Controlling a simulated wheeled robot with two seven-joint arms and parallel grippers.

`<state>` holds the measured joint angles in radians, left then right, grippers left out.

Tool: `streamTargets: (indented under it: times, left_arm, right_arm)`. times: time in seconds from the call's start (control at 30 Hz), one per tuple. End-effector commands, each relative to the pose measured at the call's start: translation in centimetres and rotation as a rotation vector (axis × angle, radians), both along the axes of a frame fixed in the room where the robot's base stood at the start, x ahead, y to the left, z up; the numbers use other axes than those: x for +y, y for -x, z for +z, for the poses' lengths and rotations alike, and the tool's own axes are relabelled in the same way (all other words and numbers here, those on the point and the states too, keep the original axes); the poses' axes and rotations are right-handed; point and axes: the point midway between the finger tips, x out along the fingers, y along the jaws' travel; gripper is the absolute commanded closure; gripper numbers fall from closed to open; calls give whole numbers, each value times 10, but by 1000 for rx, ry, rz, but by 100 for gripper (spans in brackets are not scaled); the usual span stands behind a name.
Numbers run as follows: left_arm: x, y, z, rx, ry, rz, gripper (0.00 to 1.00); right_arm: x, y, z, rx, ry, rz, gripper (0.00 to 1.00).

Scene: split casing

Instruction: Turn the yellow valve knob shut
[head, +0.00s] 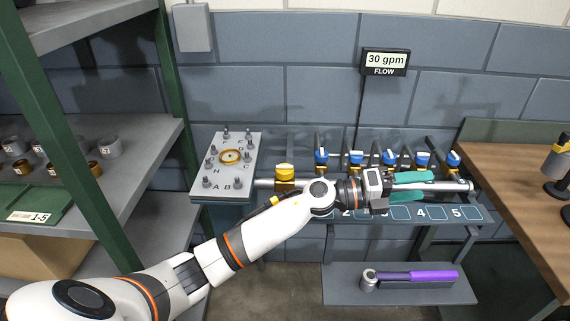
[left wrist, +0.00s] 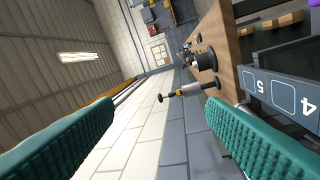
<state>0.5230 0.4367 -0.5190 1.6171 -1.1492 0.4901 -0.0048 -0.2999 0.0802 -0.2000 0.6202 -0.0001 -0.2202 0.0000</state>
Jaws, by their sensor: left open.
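The yellow valve knob (head: 284,171) sits on the horizontal pipe at its left end, in the head view. My left gripper (head: 420,198) is well to the right of the knob, over the right part of the pipe and the numbered panel. Its teal fingers are apart with nothing seen held between them; they also frame the left wrist view (left wrist: 160,105). The yellow knob cannot be made out in the left wrist view. My left forearm passes just below and right of the knob. My right gripper is in neither view.
Several blue-handled valves (head: 388,157) line the pipe. A display (head: 385,62) reads 30 gpm, FLOW. A grey plate with posts (head: 226,166) stands left of the knob. A purple-handled tool (head: 420,277) lies on the lower shelf. A wooden bench (head: 520,185) is at right.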

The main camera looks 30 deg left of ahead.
Motion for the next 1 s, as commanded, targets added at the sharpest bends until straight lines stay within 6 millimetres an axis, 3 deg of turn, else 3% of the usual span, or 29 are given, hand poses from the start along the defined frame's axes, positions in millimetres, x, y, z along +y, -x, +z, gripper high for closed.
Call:
streamTargets:
  times: [0.13, 0.23, 0.37, 0.5, 0.6, 0.7, 0.8, 1.0]
  left_arm:
    - [13, -15, -15, -101, -460, -197, 34]
    - [53, -28, -29, -82, -778, -291, 34]
    - [137, -39, -28, 50, -1165, -359, 34]
    - [232, -33, -2, 279, -1460, -370, 34]
    - [279, -21, 20, 431, -1575, -363, 34]
    - [305, -11, 35, 529, -1630, -356, 34]
    - [315, -6, 38, 571, -1649, -354, 34]
    - [315, -5, 11, 576, -1648, -360, 34]
  right_arm:
    - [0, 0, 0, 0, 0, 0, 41]
    - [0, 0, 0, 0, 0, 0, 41]
    - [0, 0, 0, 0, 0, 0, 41]
    - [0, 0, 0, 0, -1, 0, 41]
    - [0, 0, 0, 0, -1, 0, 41]
    - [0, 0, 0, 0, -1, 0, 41]
    - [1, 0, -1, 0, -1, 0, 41]
    - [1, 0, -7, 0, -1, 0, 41]
